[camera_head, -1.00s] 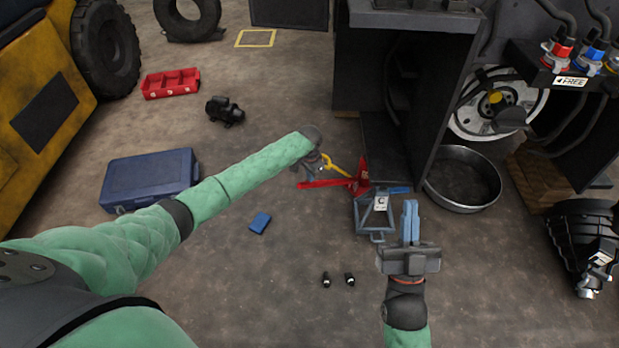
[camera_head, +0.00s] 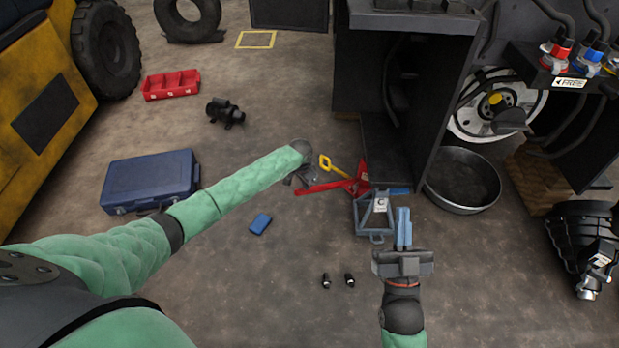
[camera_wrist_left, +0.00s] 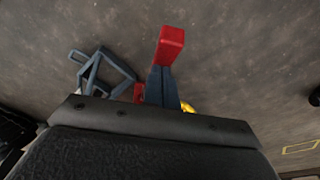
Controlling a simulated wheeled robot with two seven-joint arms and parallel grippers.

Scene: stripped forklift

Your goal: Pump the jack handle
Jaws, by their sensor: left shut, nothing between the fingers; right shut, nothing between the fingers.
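The red jack (camera_head: 361,178) stands low on the floor beside the dark machine frame. Its red handle bar (camera_head: 322,187) reaches out to the left, close to the floor in this view. A yellow loop-ended piece (camera_head: 326,163) rises behind the bar. My left gripper (camera_head: 306,183) is shut and empty at the bar's left part. In the left wrist view the bar's red end (camera_wrist_left: 171,42) shows at the tips of the shut fingers (camera_wrist_left: 161,85); I cannot tell whether they touch. My right gripper (camera_head: 403,222) is shut and empty, in front of the blue-grey stand.
The blue-grey stand (camera_head: 375,222) marked C sits right beside the jack. A round metal pan (camera_head: 462,205) lies to the right. A small blue box (camera_head: 260,224) and two dark bolts (camera_head: 338,280) lie on otherwise open floor. A blue case (camera_head: 150,182) is at left.

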